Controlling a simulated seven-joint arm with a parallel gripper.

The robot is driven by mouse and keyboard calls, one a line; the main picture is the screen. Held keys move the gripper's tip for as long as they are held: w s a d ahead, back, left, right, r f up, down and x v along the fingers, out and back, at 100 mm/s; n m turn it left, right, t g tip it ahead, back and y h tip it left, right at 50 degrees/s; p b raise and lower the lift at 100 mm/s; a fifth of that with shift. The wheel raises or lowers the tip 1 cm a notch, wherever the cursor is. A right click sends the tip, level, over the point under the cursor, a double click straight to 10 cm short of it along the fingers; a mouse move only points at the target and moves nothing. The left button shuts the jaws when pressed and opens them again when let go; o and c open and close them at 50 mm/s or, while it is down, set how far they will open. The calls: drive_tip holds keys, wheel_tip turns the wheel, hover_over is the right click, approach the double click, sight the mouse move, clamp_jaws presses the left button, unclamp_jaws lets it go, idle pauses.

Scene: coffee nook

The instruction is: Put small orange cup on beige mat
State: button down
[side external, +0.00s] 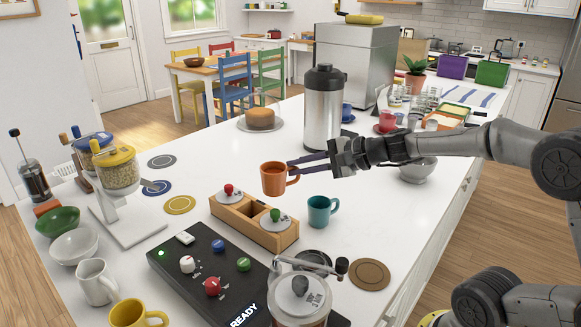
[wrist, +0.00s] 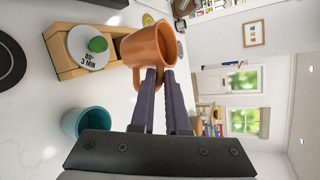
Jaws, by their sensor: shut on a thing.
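The orange cup (side external: 272,180) is held in the air, roughly upright, just behind the wooden two-part box. My gripper (side external: 293,169) reaches in from the right with its dark purple fingers shut on the cup's handle. In the wrist view the orange cup (wrist: 150,48) sits at the fingertips, and my gripper (wrist: 160,78) grips the handle side. A round tan-brown mat (side external: 369,274), the closest to beige in view, lies bare on the near right part of the counter, apart from the cup.
A teal mug (side external: 319,211) stands beside the wooden box (side external: 240,228), near the cup. A tall steel flask (side external: 323,115) stands behind. A glass jar with a crank (side external: 299,297) and black mat (side external: 313,262) are left of the tan mat. Other round mats lie left.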

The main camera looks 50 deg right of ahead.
drive_tip(key=s+d+f+n+g+y, duration=0.2)
drive_tip(key=s+d+n+g+y, duration=0.4)
drive_tip(key=s, duration=0.3)
drive_tip(key=s+a+f+n+g+y, duration=0.25)
drive_tip(key=s+n, duration=0.25)
drive_tip(key=s, duration=0.6)
drive_tip(key=shift+h, duration=0.25)
drive_tip(key=shift+f, duration=2.7)
drive_tip(key=shift+f, duration=0.5)
drive_tip(key=c, duration=0.8)
unclamp_jaws()
drive_tip(key=shift+c, duration=0.2)
drive_tip(key=shift+d, duration=0.1)
